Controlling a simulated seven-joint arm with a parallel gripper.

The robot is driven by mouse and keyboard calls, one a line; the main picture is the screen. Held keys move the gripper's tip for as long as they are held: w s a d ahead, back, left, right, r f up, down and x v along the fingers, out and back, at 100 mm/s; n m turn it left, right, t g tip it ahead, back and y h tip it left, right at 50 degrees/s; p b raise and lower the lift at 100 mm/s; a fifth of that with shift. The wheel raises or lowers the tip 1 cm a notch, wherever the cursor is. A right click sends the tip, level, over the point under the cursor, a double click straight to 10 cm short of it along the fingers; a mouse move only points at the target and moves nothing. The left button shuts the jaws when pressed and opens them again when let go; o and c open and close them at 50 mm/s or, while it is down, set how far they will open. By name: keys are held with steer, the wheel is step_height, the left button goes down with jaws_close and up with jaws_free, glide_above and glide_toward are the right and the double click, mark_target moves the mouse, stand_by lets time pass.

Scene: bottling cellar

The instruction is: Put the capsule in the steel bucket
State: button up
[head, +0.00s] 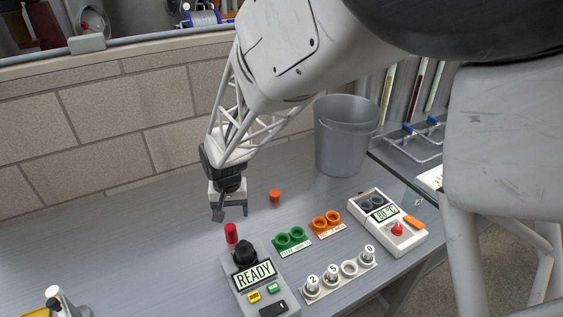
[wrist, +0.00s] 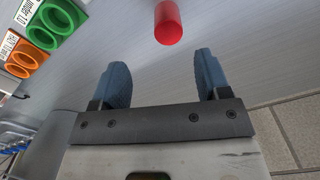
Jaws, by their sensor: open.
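The red capsule (head: 231,233) stands on the grey bench, just behind the box with the READY display. In the wrist view the capsule (wrist: 168,22) shows at the top edge, beyond the fingertips and roughly in line with the gap between them. My gripper (head: 230,212) is open and empty, above the bench close to the capsule. In the wrist view its two blue fingers (wrist: 162,72) stand apart with nothing between them. The steel bucket (head: 345,140) stands upright at the back right of the bench; its inside is mostly hidden.
A small orange piece (head: 274,196) stands right of my gripper. The READY box (head: 262,278), green double holder (head: 291,238), orange double holder (head: 326,222), numbered strip (head: 340,279) and white meter (head: 388,222) fill the front right. The left bench is mostly clear.

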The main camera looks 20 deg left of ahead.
mark_target(230, 226)
steer(key=shift+s+a+f, duration=0.25)
steer(key=shift+a+f, duration=0.2)
steer(key=shift+a, duration=0.3)
steer(key=shift+f, duration=1.3)
steer(key=shift+d+f, duration=0.15)
steer(key=shift+f, duration=1.15)
steer(key=shift+d+f, duration=0.1)
steer(key=shift+f, duration=1.2)
steer(key=c, duration=0.7)
